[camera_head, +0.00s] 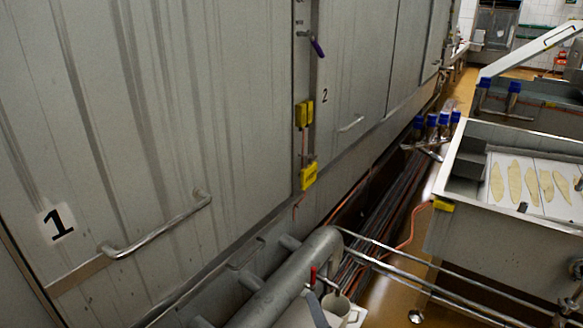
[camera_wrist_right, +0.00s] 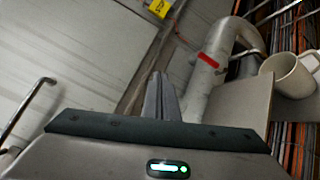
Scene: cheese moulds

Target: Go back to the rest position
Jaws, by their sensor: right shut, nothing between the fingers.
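My right gripper (camera_wrist_right: 160,96) shows in the right wrist view, its two fingers together and nothing between them. Behind it are the grey metal wall and a thick pipe. My left gripper is in neither view.
A panelled metal wall with a bar handle (camera_head: 155,230) fills the left. A thick grey pipe (camera_head: 285,280) runs low along it. A white mug (camera_wrist_right: 290,74) stands beside a grey board (camera_wrist_right: 245,100). A metal basin (camera_head: 480,225) with several pale pieces stands at the right.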

